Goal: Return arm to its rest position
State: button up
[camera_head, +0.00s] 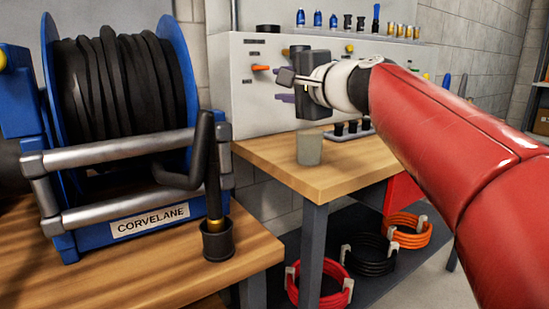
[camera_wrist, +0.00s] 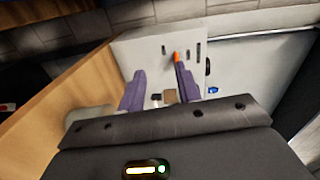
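My red arm (camera_head: 440,130) reaches in from the right edge of the head view, above the right workbench. My gripper (camera_head: 283,88) is at its end, in front of the white panel and above a grey cup. In the wrist view, the two purple fingers of my gripper (camera_wrist: 160,72) stand apart with nothing held between them. It is open and empty. The orange handle (camera_head: 261,68) on the panel appears just beyond the right fingertip in the wrist view (camera_wrist: 176,57); I cannot tell the gap.
The grey cup (camera_head: 309,147) stands on the right workbench (camera_head: 290,172). The blue hose reel (camera_head: 175,60) and a brush in a black holder (camera_head: 217,240) are on the left bench. The white panel (camera_head: 232,105) carries several small fittings on top. Coiled hoses (camera_head: 368,262) lie below.

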jog(key=s+d+f+n+g+h, duration=0.3)
jog(key=s+f, duration=0.6)
jog(key=f, duration=0.3)
jog(key=s+d+f+n+g+h, duration=0.2)
jog(key=s+d+f, duration=0.4)
jog(key=s+f, duration=0.3)
jog(key=s+d+f+n+g+h, duration=0.3)
jog(key=s+f, duration=0.7)
jog(key=f, duration=0.6)
jog(key=d+n+h, duration=0.1)
jog(key=n, duration=0.1)
jog(key=shift+d+n+g+h, duration=0.15)
jog(key=shift+n+g+h, duration=0.15)
jog(key=shift+c, duration=0.2)
